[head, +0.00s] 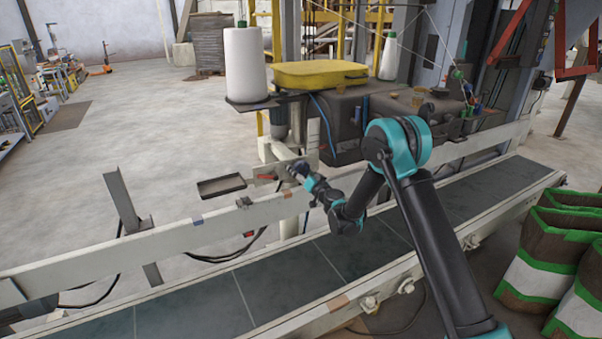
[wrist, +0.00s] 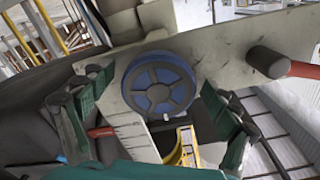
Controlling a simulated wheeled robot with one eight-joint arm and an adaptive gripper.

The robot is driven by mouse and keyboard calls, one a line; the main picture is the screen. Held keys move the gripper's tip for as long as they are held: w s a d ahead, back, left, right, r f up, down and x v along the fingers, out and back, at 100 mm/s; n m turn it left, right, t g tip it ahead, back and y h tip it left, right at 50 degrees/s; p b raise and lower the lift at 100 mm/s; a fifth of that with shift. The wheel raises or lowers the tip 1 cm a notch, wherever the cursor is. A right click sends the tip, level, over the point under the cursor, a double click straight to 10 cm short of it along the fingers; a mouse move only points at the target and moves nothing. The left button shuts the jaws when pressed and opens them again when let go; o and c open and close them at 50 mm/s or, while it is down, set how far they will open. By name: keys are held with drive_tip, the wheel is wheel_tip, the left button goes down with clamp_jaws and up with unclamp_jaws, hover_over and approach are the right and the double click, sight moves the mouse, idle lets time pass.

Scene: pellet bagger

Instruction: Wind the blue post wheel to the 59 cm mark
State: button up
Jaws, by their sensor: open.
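The blue post wheel (wrist: 158,86) faces the wrist camera. My gripper (wrist: 155,88) is open, with one green-and-dark finger to each side of the wheel. Nothing is held between the fingers, and I cannot tell whether either touches the rim. In the head view my gripper (head: 298,169) is small, at the pale post beside the conveyor. The wheel cannot be made out there. No centimetre scale or pointer is readable in either view.
A dark round knob (wrist: 268,62) with a red rod sticks out right of the wheel. The conveyor belt (head: 200,306) and its pale side rail (head: 180,238) run below my arm. A dark sewing-machine housing (head: 345,125) stands just right of my gripper.

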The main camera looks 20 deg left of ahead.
drive_tip(key=v, duration=1.2)
drive_tip(key=shift+d+r, duration=0.1)
idle(0.4)
drive_tip(key=s+d+r+n+g+h, duration=0.15)
drive_tip(key=s+d+r, duration=0.25)
drive_tip(key=d, duration=0.6)
drive_tip(key=s+d+r+g+h, duration=0.2)
drive_tip(key=s+d+r, duration=0.15)
drive_tip(key=d, duration=0.55)
drive_tip(key=s+d+f+m+g+h, duration=0.1)
drive_tip(key=s+d+f+m+h, duration=0.1)
drive_tip(key=s+d, duration=0.6)
drive_tip(key=s+d+f+m+g+h, duration=0.1)
drive_tip(key=s+d+f+m+h, duration=0.1)
drive_tip(key=s+d, duration=0.6)
drive_tip(key=s+d+f+m+g+h, duration=0.2)
drive_tip(key=s+d+f+h, duration=0.2)
drive_tip(key=d, duration=1)
drive_tip(key=s+h, duration=0.2)
drive_tip(key=s, duration=0.2)
drive_tip(key=shift+s+d, duration=0.15)
drive_tip(key=shift+s, duration=0.15)
